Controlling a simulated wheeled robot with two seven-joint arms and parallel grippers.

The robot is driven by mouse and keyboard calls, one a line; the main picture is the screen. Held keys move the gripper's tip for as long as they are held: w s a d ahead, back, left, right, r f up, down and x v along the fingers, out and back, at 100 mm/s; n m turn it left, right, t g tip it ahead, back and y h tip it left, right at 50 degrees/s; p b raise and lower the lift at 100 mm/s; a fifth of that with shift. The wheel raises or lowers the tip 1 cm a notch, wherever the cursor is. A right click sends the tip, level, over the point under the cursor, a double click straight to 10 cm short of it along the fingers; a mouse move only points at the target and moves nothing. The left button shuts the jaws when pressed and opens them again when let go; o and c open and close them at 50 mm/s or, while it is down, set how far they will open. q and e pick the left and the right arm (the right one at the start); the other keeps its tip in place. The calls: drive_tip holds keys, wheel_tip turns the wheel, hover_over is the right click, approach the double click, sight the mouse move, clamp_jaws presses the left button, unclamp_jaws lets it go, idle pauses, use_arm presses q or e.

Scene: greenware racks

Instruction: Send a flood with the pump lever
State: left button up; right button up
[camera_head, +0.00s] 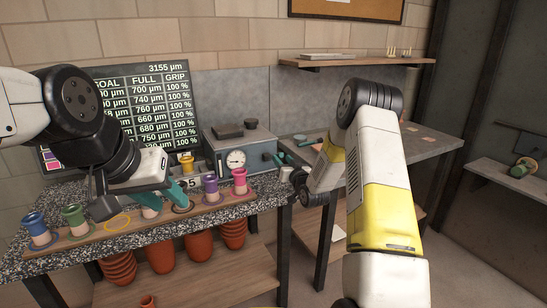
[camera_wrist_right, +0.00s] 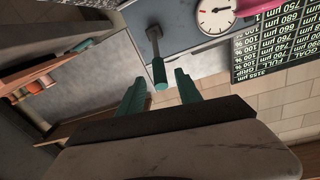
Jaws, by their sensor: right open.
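The pump is a grey-blue box (camera_head: 240,153) with a round gauge (camera_head: 236,158) at the back right of the speckled bench. Its lever shows in the right wrist view as a metal rod with a teal grip (camera_wrist_right: 160,72). My right gripper (camera_wrist_right: 160,85) is open. The grip's end appears between its two teal fingertips, with gaps on both sides; I cannot tell the depth. In the head view the right gripper (camera_head: 284,162) is at the pump's right side, partly hidden by its own arm. My left gripper (camera_head: 178,197) is low over the bench's wooden strip; its opening is unclear.
Coloured pots line the wooden strip, including blue (camera_head: 38,229), green (camera_head: 75,218), purple (camera_head: 211,187) and pink (camera_head: 239,181). A yellow pot (camera_head: 187,163) stands behind. A black readings board (camera_head: 150,105) is at the back. Terracotta pots (camera_head: 198,248) sit below. A grey side table (camera_head: 425,145) is at right.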

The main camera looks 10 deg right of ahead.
sight(279, 156)
drive_tip(key=shift+x, duration=2.1)
clamp_jaws()
